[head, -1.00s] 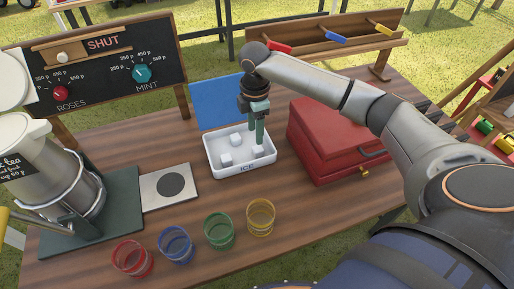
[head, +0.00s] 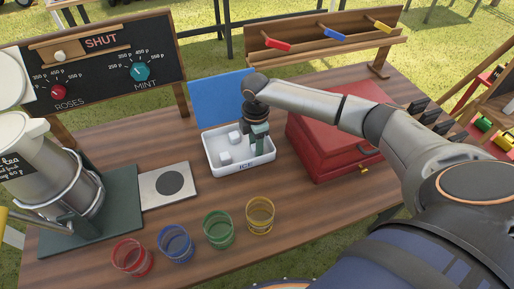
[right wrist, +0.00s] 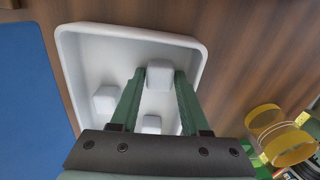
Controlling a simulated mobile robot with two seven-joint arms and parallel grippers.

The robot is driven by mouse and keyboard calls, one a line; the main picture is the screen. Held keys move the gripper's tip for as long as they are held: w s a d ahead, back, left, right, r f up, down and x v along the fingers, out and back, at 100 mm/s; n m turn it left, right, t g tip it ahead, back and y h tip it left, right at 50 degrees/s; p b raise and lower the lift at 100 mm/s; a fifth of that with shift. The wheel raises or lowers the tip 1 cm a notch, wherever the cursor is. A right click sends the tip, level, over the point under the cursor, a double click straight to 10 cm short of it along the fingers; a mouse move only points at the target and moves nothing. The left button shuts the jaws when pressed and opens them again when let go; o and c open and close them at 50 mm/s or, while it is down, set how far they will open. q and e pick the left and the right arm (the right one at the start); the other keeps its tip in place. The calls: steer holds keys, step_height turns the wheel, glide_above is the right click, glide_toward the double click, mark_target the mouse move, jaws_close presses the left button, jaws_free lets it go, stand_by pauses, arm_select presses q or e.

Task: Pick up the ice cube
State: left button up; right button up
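The white ice tray (head: 211,154), marked ICE, stands on the table with its blue lid raised behind it. Pale ice cubes lie in it, among them two cubes (head: 235,137) and (head: 225,158) left of my gripper. My right gripper (head: 258,148) points down into the tray's right part. In the right wrist view, its green fingers (right wrist: 160,78) are open on either side of one ice cube (right wrist: 160,73), with narrow gaps visible beside it. Another cube (right wrist: 105,99) lies left of the fingers, and one (right wrist: 151,123) lies nearer the palm. My left gripper is not in view.
A red box (head: 335,140) stands close right of the tray. Red (head: 132,258), blue (head: 175,245), green (head: 218,230) and yellow (head: 260,215) glasses line the front. A metal dispenser (head: 55,175) and dial board (head: 110,70) are left. Bare table lies between tray and glasses.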

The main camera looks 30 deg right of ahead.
jaws_close()
steer(key=shift+r, duration=0.2)
steer(key=shift+r, duration=0.25)
step_height(320, 180, up, 2)
steer(key=shift+w+r, duration=0.1)
steer(key=a+r, duration=1)
steer(key=a, duration=0.4)
